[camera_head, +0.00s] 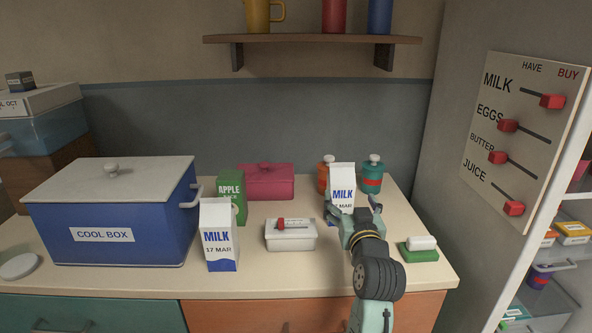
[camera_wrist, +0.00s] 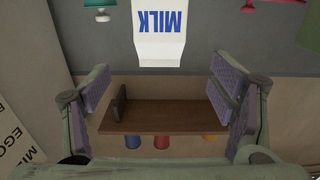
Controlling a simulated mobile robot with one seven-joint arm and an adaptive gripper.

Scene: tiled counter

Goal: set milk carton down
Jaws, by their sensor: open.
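A white milk carton (camera_head: 342,180) with blue lettering stands upright just behind my gripper (camera_head: 353,213) at the right of the counter. Its lower part is hidden by my gripper in the head view, so its base is not visible. In the wrist view the carton (camera_wrist: 160,40) shows upside down at the top, beyond the fingers and centred between them. My gripper (camera_wrist: 162,78) is open, with a wide empty gap between its fingers. A second milk carton (camera_head: 219,236), marked 17 MAR, stands upright at the counter's front, right of the blue cool box.
The cool box (camera_head: 120,215) fills the counter's left. Orange (camera_head: 323,176) and teal (camera_head: 372,178) jars flank the carton behind.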

